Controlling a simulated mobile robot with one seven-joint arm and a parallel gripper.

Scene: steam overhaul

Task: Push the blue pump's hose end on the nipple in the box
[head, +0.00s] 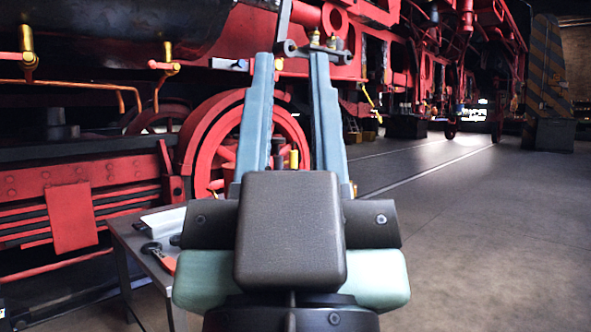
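I cannot make out the blue pump, its hose end, the nipple or the box in the head view. My own arm fills the middle of the picture, with two blue-grey bars rising from a dark block, and hides much of what lies behind it. A small yellow part and dark shapes show between the bars, too small to identify.
A grey table (137,243) at lower left bears a white piece (165,221) and an orange-handled tool (163,259). The red locomotive wheel (203,135) and frame stand close behind. The floor (480,235) at right is clear.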

